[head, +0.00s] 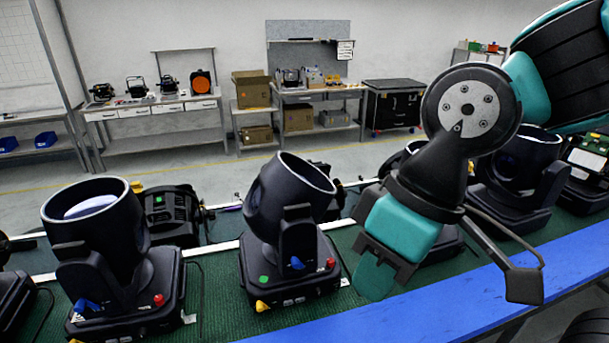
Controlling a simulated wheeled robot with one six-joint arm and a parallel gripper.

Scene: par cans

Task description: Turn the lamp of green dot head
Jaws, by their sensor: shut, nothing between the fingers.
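The green dot head (285,265) stands on the green bench mat in the middle of the head view. A round green dot (265,279) marks the front of its base. Its black lamp (290,195) is a wide can in a yoke, tilted with its open rim up and to the right.
Another head (95,235) stands close on the left, its lamp opening upward. More heads stand behind my arm, including one at the right (520,165). A blue strip (440,312) runs along the bench's front edge. Worktables line the back wall.

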